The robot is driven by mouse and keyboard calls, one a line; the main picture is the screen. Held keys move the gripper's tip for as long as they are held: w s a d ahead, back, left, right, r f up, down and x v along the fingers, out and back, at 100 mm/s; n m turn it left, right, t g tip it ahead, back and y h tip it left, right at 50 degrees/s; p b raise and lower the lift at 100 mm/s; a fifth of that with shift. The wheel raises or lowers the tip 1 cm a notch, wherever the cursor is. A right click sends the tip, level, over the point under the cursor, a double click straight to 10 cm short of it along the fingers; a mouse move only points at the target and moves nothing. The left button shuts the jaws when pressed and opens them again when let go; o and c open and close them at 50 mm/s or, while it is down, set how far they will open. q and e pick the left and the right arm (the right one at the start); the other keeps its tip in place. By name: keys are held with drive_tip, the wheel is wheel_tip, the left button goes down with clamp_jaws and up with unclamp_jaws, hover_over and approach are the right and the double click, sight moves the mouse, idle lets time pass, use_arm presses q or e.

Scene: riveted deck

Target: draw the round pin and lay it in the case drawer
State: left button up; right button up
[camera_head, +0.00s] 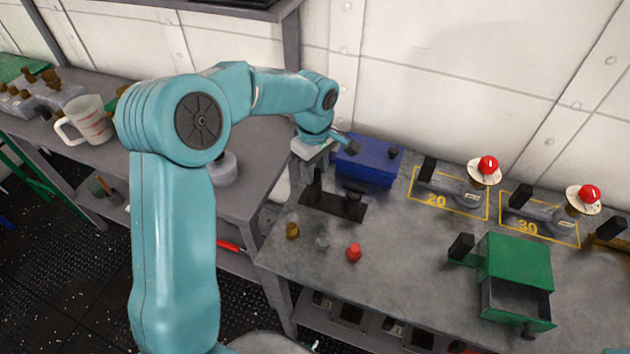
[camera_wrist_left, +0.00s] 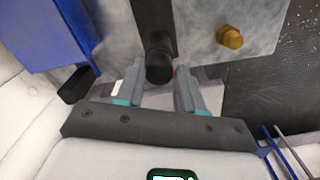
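My left gripper (camera_head: 312,163) reaches down over the left end of a dark stand (camera_head: 348,208) on the grey bench. In the left wrist view its two fingers (camera_wrist_left: 157,92) are apart, and a round black knob (camera_wrist_left: 158,62) shows between their tips, with no clear contact. This knob may be the round pin's head; its shaft is hidden. A second dark upright (camera_head: 354,190) stands on the same stand. The green case (camera_head: 516,258) is at the right, with its drawer (camera_head: 515,303) pulled out toward the front; the visible drawer floor looks empty. My right gripper is not in view.
A blue box (camera_head: 368,162) stands just behind the stand. A brass piece (camera_head: 292,231), a grey piece (camera_head: 321,242) and a red piece (camera_head: 354,252) stand in front. Red-knobbed fixtures (camera_head: 487,166) line the back right. The bench between red piece and case is clear.

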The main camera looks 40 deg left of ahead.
use_arm(q)
drive_tip(key=c, duration=0.5)
drive_tip(key=shift+w+r+p, duration=0.1)
drive_tip(key=shift+r+p, duration=2.8)
drive_tip(key=shift+r, duration=1.2)
drive_tip(key=shift+a, duration=0.1)
